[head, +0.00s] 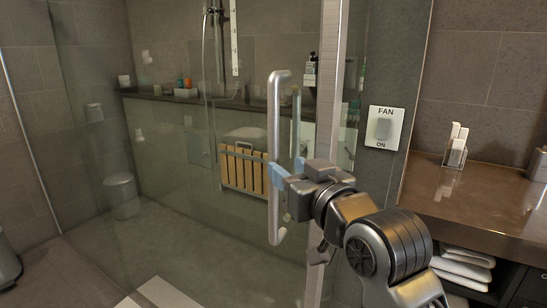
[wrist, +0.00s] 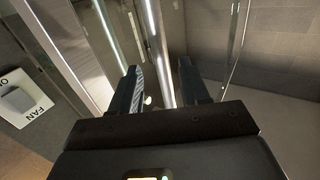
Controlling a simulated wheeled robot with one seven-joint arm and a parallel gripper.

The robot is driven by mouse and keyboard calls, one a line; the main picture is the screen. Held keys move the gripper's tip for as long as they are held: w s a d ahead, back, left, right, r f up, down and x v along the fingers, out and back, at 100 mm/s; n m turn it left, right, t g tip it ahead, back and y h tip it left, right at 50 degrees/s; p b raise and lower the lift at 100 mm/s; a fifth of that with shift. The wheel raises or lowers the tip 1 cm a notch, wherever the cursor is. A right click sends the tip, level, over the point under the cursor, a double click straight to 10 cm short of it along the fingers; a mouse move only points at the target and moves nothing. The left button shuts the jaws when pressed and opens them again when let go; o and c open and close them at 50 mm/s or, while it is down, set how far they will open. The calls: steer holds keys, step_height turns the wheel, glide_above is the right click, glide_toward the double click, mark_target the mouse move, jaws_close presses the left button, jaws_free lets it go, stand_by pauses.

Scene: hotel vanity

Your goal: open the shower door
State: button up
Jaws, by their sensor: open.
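The shower door (head: 215,215) is a clear glass panel that appears closed. Its long vertical metal handle (head: 274,115) stands near the metal frame post (head: 329,80). My gripper (head: 284,174) is at the handle, a little below the middle of its length, with light blue fingertips beside and overlapping the bar. In the wrist view my gripper (wrist: 160,80) has its two dark fingers spread apart, and a bright metal bar (wrist: 157,45) runs between them; it looks like the handle. I cannot tell whether either finger touches it. My wrist hides part of the post.
A fan switch plate (head: 384,128) is on the wall right of the door. A brown vanity counter (head: 480,195) with folded towels (head: 462,268) below stands at the right. Behind the glass are a wooden-slatted stool (head: 243,168) and a bin (head: 121,195).

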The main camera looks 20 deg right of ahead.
mark_target(276, 160)
steer(key=w, duration=0.7)
steer(key=shift+a+p, duration=0.15)
steer(key=shift+p, duration=0.25)
jaws_close()
